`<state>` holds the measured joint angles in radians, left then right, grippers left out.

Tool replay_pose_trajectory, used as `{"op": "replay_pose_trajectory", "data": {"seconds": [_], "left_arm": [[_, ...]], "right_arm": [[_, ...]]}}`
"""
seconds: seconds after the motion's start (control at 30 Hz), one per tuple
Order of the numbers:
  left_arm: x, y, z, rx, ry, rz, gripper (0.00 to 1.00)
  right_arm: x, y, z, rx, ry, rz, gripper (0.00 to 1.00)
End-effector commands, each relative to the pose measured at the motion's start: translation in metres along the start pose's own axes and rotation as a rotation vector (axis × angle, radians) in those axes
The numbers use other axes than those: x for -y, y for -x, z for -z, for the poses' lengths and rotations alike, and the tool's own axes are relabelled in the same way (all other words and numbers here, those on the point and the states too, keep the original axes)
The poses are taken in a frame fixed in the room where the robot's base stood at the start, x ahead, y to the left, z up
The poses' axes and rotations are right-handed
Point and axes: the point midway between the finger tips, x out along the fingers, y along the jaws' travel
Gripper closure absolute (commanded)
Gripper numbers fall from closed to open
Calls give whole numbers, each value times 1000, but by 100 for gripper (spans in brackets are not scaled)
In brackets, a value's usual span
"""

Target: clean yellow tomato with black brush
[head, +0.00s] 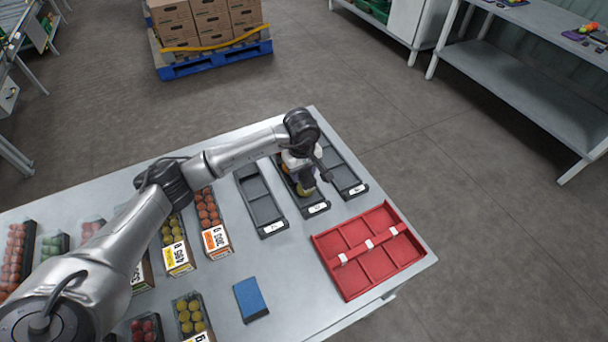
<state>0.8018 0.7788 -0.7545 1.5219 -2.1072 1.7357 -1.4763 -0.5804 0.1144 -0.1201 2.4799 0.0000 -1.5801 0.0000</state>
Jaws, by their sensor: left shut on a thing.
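My left gripper (305,184) is low over the middle one of three black trays (318,209) on the table. I cannot make out a black brush. My right gripper is out of view.
A red divided crate (349,290) stands at the right end of the table (290,300). A blue pad (251,299) lies in front. Several packs of tomatoes, one with an orange label (216,240), stand to the left. Bare table surrounds the pad.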

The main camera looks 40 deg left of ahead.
Motion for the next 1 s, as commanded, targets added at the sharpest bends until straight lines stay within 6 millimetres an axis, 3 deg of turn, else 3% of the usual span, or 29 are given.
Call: {"op": "replay_pose_trajectory", "data": {"seconds": [0.37, 1.0], "left_arm": [[0, 0, 0, 0, 0, 0, 77], [0, 1, -30, 0, -2, 0, 77]], "right_arm": [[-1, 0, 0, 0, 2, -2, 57], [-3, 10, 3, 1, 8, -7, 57]]}}
